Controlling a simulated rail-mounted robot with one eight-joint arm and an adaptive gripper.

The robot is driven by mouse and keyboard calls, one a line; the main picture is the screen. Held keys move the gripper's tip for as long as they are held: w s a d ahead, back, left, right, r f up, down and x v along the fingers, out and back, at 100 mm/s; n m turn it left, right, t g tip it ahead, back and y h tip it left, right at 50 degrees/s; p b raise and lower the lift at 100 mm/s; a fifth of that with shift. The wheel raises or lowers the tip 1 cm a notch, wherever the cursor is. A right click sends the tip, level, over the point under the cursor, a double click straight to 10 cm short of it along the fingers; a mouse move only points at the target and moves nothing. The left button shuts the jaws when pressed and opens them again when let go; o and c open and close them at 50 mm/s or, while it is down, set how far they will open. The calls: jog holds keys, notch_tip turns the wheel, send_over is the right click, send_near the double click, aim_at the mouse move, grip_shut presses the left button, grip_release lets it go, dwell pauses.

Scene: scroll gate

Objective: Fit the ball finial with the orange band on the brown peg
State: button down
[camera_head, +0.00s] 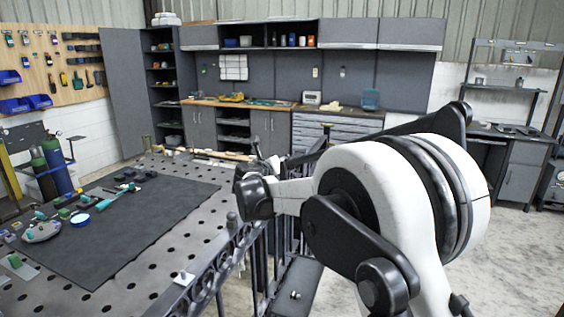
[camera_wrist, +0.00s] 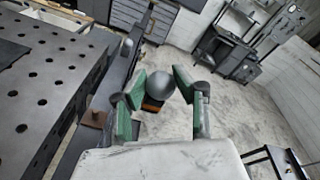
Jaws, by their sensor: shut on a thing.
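The ball finial (camera_wrist: 163,83) is a smooth grey ball with an orange band (camera_wrist: 152,104) at its lower side. My gripper (camera_wrist: 160,88) has green finger pads, one on each side of the ball, and is shut on it. The finial is in the air, with the concrete floor behind it. A brown peg (camera_wrist: 95,118) shows left of my gripper in the wrist view, by the edge of the metal table, apart from the finial.
A dark scroll gate (camera_head: 225,275) stands along the right edge of the perforated table (camera_head: 125,293). A black mat (camera_head: 150,225) on the table carries several small tools and parts. Grey cabinets (camera_head: 270,128) line the back wall. Open concrete floor (camera_head: 510,250) lies to the right.

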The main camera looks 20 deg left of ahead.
jog(key=a+f+p, duration=0.1)
jog(key=a+f, duration=0.1)
jog(key=a, duration=0.5)
jog(key=shift+w+a, duration=0.3)
dwell(2.1)
jog(key=shift+f, duration=0.35)
jog(key=shift+f+b, duration=0.3)
jog(key=shift+f, duration=0.6)
jog(key=shift+b, duration=0.7)
dwell(0.5)
jog(key=shift+f+b, duration=1.1)
jog(key=shift+f, duration=0.35)
dwell(1.0)
